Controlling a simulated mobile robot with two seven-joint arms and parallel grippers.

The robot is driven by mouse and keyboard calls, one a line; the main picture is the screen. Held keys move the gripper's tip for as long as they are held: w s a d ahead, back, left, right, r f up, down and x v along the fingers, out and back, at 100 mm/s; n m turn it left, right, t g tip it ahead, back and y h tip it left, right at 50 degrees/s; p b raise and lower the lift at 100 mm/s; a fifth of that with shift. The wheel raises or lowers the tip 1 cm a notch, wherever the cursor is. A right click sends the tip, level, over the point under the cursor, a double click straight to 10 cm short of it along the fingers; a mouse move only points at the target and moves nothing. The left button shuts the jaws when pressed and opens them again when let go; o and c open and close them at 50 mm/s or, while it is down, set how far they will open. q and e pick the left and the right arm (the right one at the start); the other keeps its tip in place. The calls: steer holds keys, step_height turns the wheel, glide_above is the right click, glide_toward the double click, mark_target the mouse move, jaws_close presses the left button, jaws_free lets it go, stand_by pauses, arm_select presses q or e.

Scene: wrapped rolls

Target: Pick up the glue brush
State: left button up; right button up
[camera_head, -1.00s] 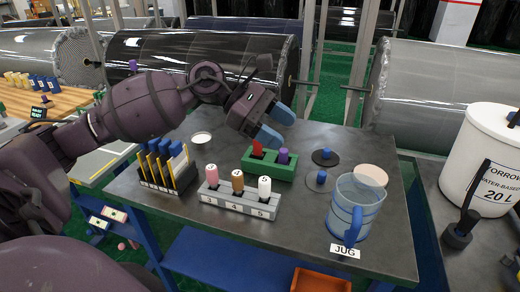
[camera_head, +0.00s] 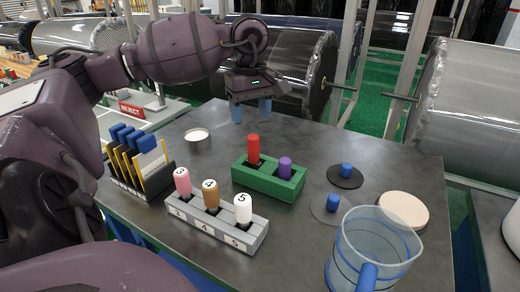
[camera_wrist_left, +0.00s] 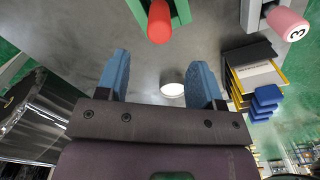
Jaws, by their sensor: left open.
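No thing in view is clearly marked as a glue brush. A green block (camera_head: 268,182) on the grey table holds a red-handled piece (camera_head: 253,148) and a shorter purple one (camera_head: 285,168), both upright; their lower ends are hidden. My left gripper (camera_head: 251,112) is open and empty, pointing down above the table behind the green block. In the left wrist view, nothing is between its blue fingers (camera_wrist_left: 163,75); the red-handled piece (camera_wrist_left: 160,22) shows beyond them, near the top. My right gripper is not in view.
A grey numbered rack (camera_head: 218,226) holds pink, brown and white pieces. A dark rack (camera_head: 139,190) holds blue-topped tools. A clear blue jug (camera_head: 372,255), a pale disc (camera_head: 403,209) and two blue-knobbed discs stand right. A white dish (camera_head: 197,135) lies left. Wrapped rolls (camera_head: 290,65) stand behind.

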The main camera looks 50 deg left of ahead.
mark_target(253, 148)
arm_select(q)
step_height(253, 148, down, 4)
steer(key=shift+s+r, duration=0.1)
steer(key=shift+f, duration=0.6)
steer(key=f, duration=0.4)
steer(key=shift+d+f+b, duration=0.15)
steer(key=shift+d+b, duration=0.2)
steer(key=shift+f, duration=0.2)
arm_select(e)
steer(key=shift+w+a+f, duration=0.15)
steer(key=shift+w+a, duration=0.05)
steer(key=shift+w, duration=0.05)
